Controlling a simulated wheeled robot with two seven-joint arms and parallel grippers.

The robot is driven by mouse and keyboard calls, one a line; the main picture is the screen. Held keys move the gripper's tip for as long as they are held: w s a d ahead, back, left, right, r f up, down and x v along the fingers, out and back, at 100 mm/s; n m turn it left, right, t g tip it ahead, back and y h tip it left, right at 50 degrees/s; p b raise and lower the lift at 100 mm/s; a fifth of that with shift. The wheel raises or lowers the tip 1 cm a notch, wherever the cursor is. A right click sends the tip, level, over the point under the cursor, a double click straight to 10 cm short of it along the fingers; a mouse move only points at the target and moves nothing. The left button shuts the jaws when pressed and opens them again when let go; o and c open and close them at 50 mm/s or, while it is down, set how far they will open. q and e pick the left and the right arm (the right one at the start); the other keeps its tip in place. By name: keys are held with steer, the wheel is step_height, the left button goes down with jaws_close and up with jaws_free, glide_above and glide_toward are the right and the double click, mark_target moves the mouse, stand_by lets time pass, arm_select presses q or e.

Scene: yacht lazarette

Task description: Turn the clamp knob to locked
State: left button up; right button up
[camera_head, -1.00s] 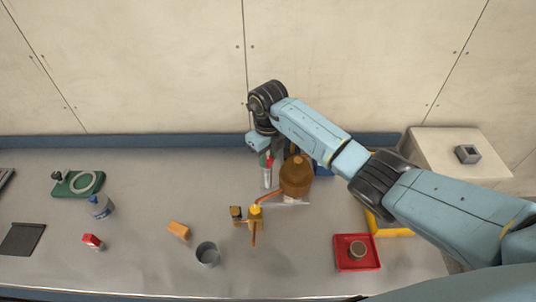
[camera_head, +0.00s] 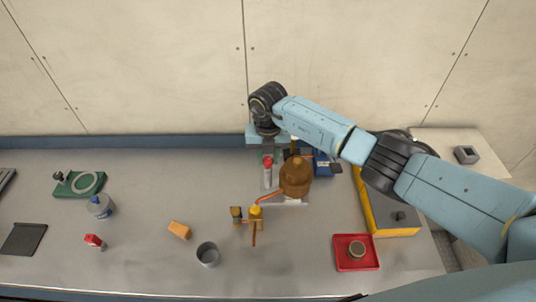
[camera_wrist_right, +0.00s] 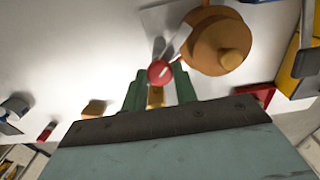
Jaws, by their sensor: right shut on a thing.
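A red round knob (camera_head: 267,161) with a white mark tops a slim pale upright piece near the back of the bench, just left of a brown rounded vessel (camera_head: 295,178). My right gripper (camera_head: 268,152) reaches down over the knob from behind. In the right wrist view the red knob (camera_wrist_right: 158,72) sits between the two green fingers (camera_wrist_right: 159,90), and the brown vessel (camera_wrist_right: 210,42) is close to its right. The gripper is shut on the knob. The clamp body below it is hard to make out. My left gripper is not in view.
A yellow-topped fitting (camera_head: 256,212) stands in front of the vessel. A blue box (camera_head: 322,168) is behind it, with a yellow case (camera_head: 392,228) and red tray (camera_head: 343,263) to the right. A grey cup (camera_head: 208,259) and orange block (camera_head: 180,230) stand in front left.

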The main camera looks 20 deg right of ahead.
mark_target(268, 159)
steer(key=m+p, duration=0.1)
steer(key=m, duration=0.3)
steer(key=shift+r+m, duration=0.15)
steer(key=shift+m, duration=0.15)
steer(key=shift+m+p, duration=0.6)
steer(key=shift+m, duration=1.4)
steer(key=shift+w, duration=0.1)
steer(key=o, duration=1)
steer(key=shift+c, duration=0.2)
step_height(268, 159, up, 13)
steer(key=b, duration=0.1)
steer(key=shift+r, duration=0.15)
